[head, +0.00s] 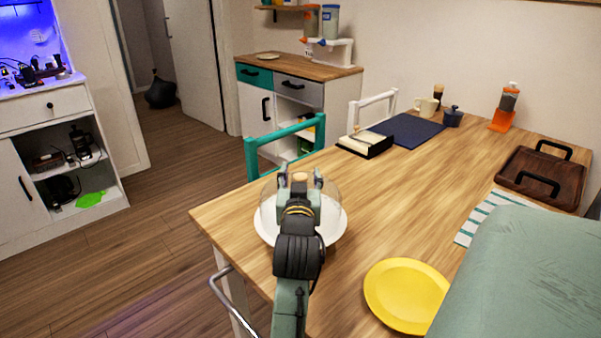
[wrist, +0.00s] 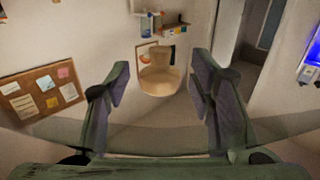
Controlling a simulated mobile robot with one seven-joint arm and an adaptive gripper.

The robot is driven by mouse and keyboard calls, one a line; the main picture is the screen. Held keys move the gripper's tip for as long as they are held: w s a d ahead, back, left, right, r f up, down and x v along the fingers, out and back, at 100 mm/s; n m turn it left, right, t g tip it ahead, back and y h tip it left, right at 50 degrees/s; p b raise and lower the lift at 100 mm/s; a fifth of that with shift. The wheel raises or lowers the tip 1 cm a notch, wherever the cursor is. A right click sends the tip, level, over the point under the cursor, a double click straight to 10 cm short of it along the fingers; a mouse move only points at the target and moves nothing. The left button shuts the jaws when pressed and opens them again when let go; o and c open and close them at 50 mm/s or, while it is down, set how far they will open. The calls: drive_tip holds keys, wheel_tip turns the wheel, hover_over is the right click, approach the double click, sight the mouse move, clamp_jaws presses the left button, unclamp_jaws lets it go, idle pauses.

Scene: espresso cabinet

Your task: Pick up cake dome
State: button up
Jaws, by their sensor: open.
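The cake dome (head: 333,197) is a clear dome with a wooden knob (head: 299,177) on top. It stands on a white plate (head: 341,230) near the table's left edge. My gripper (head: 301,180) is open at the top of the dome, with a finger on either side of the knob. In the wrist view, the knob (wrist: 159,78) appears between the spread fingers of my gripper (wrist: 158,72), with gaps on both sides. The clear dome spreads faintly across the lower part of that view. My arm hides much of the dome's front and part of the plate.
A yellow plate (head: 404,296) lies to the right on the wooden table (head: 400,205). A butter dish with a black base (head: 365,147) and a navy mat (head: 408,130) are farther back. A teal chair (head: 285,135) stands behind the table. Bare wood lies right of the dome.

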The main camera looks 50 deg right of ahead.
clamp_jaws()
idle(0.5)
idle(0.3)
